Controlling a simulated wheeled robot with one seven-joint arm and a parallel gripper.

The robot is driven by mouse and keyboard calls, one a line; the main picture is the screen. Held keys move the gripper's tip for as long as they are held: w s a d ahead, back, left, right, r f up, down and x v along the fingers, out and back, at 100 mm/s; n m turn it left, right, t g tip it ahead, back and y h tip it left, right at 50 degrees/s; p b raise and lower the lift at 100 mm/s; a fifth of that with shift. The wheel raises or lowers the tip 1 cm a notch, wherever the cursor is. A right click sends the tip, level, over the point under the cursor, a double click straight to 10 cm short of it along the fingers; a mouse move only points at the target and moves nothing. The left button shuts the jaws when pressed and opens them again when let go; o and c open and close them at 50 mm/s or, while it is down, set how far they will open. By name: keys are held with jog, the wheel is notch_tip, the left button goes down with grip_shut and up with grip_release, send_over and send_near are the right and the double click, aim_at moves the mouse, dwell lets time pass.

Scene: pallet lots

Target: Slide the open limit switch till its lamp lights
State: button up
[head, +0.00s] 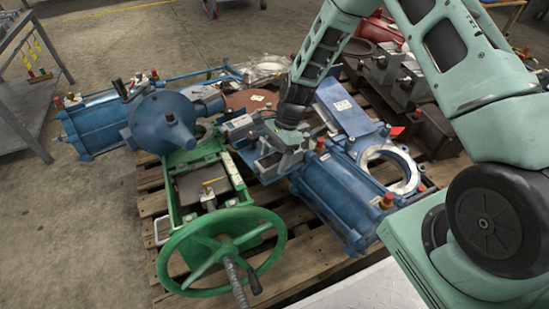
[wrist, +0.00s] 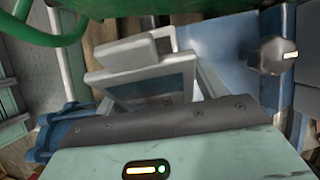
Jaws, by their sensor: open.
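My gripper (head: 277,157) is in the middle of the head view, reaching down over the blue valve assembly, with its jaws open. In the wrist view its pale grey fingers (wrist: 135,62) stand over a blue surface, and I see nothing held between them. A small blue-grey box (head: 238,127) with a pale label sits just left of my gripper; it may be the limit switch, but I cannot tell. A grey rounded fitting (wrist: 272,55) with a small pale mark is at right in the wrist view. I cannot make out a switch lamp in either view.
A green valve with a large handwheel (head: 222,250) lies left and in front of my gripper. A blue cylinder (head: 342,198) is close on the right. A blue actuator (head: 160,120) lies at left. Open floor (head: 95,230) is at left.

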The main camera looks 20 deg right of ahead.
jog(key=c, duration=1.3)
jog(key=shift+r+p, duration=0.1)
jog(key=shift+p, duration=0.2)
jog(key=shift+c, duration=0.2)
jog(key=shift+w+r+p, duration=0.1)
jog(key=shift+w+p, duration=0.05)
jog(key=shift+p, duration=0.25)
jog(key=shift+w+a+p, duration=0.1)
jog(key=shift+w+p, duration=0.05)
jog(key=shift+p, duration=0.2)
jog(key=shift+w+f, duration=0.1)
jog(key=shift+f, duration=0.1)
jog(key=o, duration=1.3)
jog(key=shift+o, duration=0.2)
